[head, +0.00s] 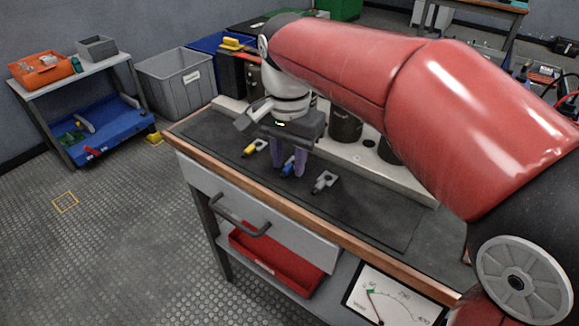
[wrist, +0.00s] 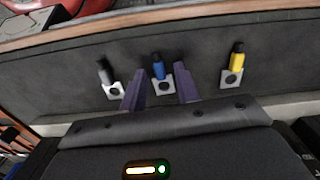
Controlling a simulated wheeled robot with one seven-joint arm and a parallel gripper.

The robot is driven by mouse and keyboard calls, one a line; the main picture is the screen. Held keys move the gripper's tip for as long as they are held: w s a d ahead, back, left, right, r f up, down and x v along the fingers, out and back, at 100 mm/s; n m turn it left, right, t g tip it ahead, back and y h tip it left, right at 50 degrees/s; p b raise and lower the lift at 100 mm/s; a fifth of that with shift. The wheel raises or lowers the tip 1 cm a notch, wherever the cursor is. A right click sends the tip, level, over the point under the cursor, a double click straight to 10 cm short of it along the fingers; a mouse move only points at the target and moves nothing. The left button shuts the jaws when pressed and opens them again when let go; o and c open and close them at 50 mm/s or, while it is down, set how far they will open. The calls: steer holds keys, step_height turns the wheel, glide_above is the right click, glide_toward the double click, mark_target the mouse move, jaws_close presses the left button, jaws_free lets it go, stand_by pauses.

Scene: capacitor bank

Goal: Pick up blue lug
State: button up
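The blue lug (wrist: 158,68) lies on the dark mat, a blue sleeve on a square metal plate with a hole. In the wrist view it sits between the two purple fingers of my gripper (wrist: 160,88), with gaps on both sides. In the head view my gripper (head: 287,166) points down over the blue lug (head: 288,167), whose plate is partly hidden by a finger. My gripper is open and holds nothing. A yellow lug (wrist: 235,62) and a grey lug (wrist: 106,75) lie to either side of it, apart from the fingers.
The dark mat (head: 370,216) covers the workbench, with free room at front right. Black cylinders (head: 345,122) stand on a pale base behind the lugs. A red tray (head: 275,258) sits on the shelf below. A meter (head: 395,298) shows at the bottom.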

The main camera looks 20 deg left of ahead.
steer(key=c, duration=0.6)
steer(key=shift+r, duration=0.15)
